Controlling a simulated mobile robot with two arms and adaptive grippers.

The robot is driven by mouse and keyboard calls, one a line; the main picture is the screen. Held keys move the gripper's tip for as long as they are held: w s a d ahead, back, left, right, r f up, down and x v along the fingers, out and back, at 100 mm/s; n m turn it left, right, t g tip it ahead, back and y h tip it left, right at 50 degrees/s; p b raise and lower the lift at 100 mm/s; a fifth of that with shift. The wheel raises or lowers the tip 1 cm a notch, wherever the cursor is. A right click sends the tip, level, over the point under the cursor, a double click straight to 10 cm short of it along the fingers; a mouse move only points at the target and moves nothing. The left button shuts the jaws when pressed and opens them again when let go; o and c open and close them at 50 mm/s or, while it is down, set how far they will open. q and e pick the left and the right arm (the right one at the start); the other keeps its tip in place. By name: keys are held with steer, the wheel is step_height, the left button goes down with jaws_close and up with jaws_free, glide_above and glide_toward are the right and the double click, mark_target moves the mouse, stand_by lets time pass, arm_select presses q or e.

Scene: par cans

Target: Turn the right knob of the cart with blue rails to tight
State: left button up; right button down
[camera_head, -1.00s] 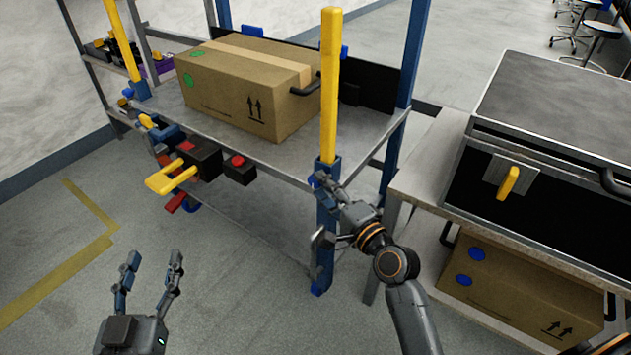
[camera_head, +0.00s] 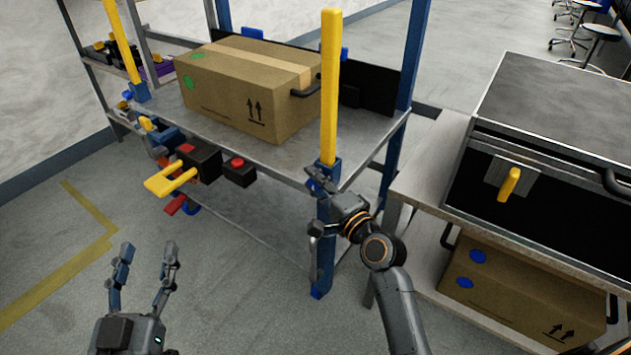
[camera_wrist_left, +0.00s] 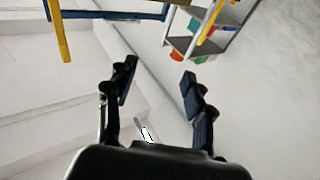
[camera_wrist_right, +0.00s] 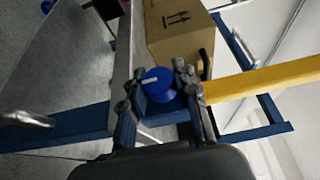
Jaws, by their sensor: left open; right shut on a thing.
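The cart's blue frame shows in the head view, with a blue corner post (camera_head: 326,255) at its front right. The blue knob (camera_wrist_right: 158,85), with a white mark on its face, is at this post in the right wrist view. In the head view my right gripper (camera_head: 315,208) is at the post, below the yellow upright bar (camera_head: 330,90). Its fingers are shut on the knob from both sides. The knob is largely hidden in the head view. My left gripper (camera_head: 145,258) is open and empty above the floor, in front of the cart's left side.
A cardboard box (camera_head: 245,95) sits on the cart's grey shelf (camera_head: 345,145). A black block with a yellow handle (camera_head: 168,181) juts from the cart's front edge. A table with a black case (camera_head: 545,170) stands close on the right. The floor at front left is clear.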

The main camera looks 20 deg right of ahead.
steer(key=shift+r+p, duration=0.1)
steer(key=shift+p, duration=0.7)
steer(key=shift+g+p, duration=0.3)
steer(key=shift+p, duration=0.3)
steer(key=shift+n+g+p, duration=0.3)
steer(key=shift+p, duration=0.7)
arm_select(q)
steer(key=s+a+f+g+y, duration=0.2)
steer(key=s+f+g, duration=0.4)
steer(key=f, duration=0.3)
steer(key=s+a+f+g+y, duration=0.2)
steer(key=s+a+f+g, duration=0.1)
steer(key=s+f+g, duration=0.2)
step_height(320, 180, down, 4)
steer(key=shift+s+a+n+g, duration=0.3)
steer(key=shift+s+a+g, duration=0.1)
steer(key=shift+g, duration=0.8)
arm_select(e)
steer(key=c, duration=1.3)
jaws_free()
steer(key=shift+o, duration=0.2)
steer(key=shift+s, duration=0.1)
